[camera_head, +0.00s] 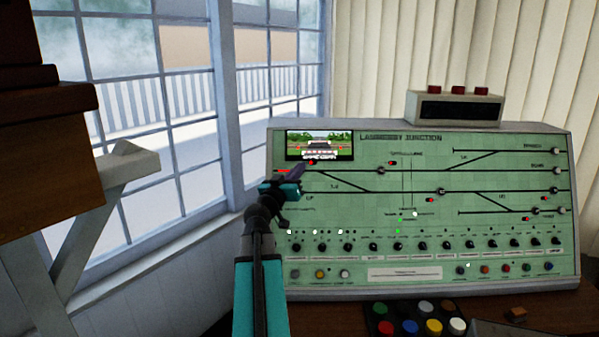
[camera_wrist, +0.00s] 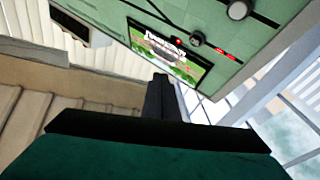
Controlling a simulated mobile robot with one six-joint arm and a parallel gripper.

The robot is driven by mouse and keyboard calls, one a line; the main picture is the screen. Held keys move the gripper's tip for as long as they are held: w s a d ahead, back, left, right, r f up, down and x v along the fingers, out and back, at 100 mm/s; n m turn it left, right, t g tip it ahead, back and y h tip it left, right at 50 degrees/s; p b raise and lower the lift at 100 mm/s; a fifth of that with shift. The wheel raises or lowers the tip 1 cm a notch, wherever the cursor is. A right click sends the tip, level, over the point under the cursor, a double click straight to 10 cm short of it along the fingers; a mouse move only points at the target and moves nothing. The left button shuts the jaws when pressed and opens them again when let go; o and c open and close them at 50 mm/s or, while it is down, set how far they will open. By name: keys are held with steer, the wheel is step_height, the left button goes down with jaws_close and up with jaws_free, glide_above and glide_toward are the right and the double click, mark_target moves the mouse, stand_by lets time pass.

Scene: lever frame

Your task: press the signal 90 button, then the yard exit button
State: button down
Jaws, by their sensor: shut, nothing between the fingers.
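The green signal panel (camera_head: 470,240) stands upright on a desk, with a track diagram. Round grey buttons sit on its track lines, one at the left middle (camera_head: 381,170), one right of centre (camera_head: 441,191) and several at the right edge. Labels are too small to read, so I cannot tell which is signal 90 or yard exit. My gripper (camera_head: 298,172) is shut and empty, in front of the panel's upper left, just below the small screen (camera_head: 320,145). In the wrist view its fingertips (camera_wrist: 161,78) overlap the screen's edge (camera_wrist: 185,67); contact cannot be told.
A row of black knobs (camera_head: 421,245) crosses the lower panel. A box with red tops (camera_head: 455,108) stands on the panel. A pad of coloured buttons (camera_head: 410,328) lies on the desk in front. Brown boxes (camera_head: 45,120) stand at the left, near the window.

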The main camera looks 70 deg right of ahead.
steer(key=w+d+f+b, duration=0.2)
steer(key=d+f, duration=0.2)
steer(key=d, duration=0.3)
steer(key=shift+w+b, duration=0.25)
steer(key=shift+b, duration=0.05)
stand_by(2.2)
steer(key=shift+w+d+f+b, duration=0.2)
steer(key=shift+d+b, duration=0.2)
steer(key=shift+b, duration=0.55)
steer(key=shift+w+d+f+b, duration=0.2)
steer(key=shift+d+b, duration=0.15)
steer(key=shift+b, duration=0.55)
stand_by(1.5)
steer(key=shift+a, duration=0.1)
stand_by(0.3)
steer(key=shift+s+a+r+b, duration=0.35)
steer(key=shift+a+b, duration=0.05)
steer(key=shift+a, duration=0.2)
